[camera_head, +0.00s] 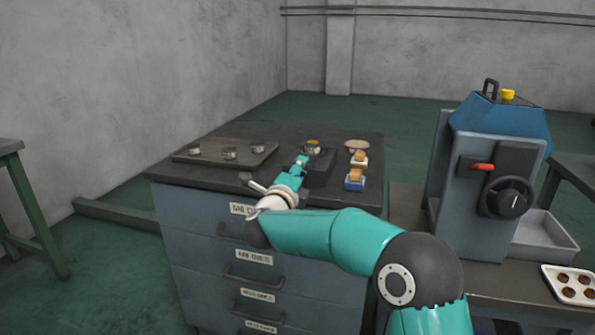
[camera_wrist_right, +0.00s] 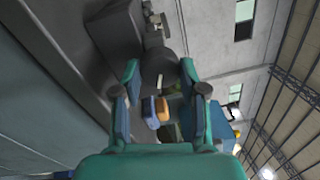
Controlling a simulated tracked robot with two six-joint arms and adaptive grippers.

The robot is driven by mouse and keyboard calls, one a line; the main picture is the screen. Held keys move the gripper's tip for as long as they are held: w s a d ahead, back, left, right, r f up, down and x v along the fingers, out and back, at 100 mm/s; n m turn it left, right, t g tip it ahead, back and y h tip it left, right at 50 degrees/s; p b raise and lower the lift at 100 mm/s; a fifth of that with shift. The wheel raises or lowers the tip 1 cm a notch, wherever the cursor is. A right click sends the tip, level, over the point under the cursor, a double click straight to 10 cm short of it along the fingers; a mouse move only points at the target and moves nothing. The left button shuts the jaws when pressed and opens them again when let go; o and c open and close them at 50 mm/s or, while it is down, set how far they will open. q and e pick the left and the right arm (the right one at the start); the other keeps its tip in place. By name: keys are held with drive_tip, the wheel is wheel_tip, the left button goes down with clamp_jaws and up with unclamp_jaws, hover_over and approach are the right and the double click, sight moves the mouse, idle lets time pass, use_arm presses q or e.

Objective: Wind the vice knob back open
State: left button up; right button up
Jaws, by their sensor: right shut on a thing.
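The vice (camera_head: 321,160) is a dark block on the top of the drawer cabinet, near its front edge. A round, gold-coloured piece (camera_head: 313,142) shows at its far side; I cannot tell whether the jaws touch it. My right gripper (camera_head: 302,161) reaches to the vice's front from the near side. In the right wrist view the dark round knob (camera_wrist_right: 162,62) sits between the two fingertips of my right gripper (camera_wrist_right: 159,72), which is shut on it. In the head view the gripper hides the knob. My left gripper is in neither view.
A dark tray (camera_head: 208,160) with several metal rings lies left of the vice. Two small blocks with orange-brown tops (camera_head: 355,178) stand right of it, with a round tan piece (camera_head: 356,145) behind. A blue-grey machine (camera_head: 465,205) stands farther right.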

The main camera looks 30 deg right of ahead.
drive_tip(key=n+p, duration=0.1)
drive_tip(key=n, duration=0.3)
drive_tip(key=shift+r+t, duration=0.15)
drive_tip(key=shift+t, duration=0.15)
drive_tip(key=shift+n+p, duration=0.5)
drive_tip(key=shift+n, duration=0.5)
drive_tip(key=shift+f, duration=0.2)
drive_tip(key=o, duration=1.2)
drive_tip(key=shift+w, duration=0.1)
drive_tip(key=shift+c, duration=0.2)
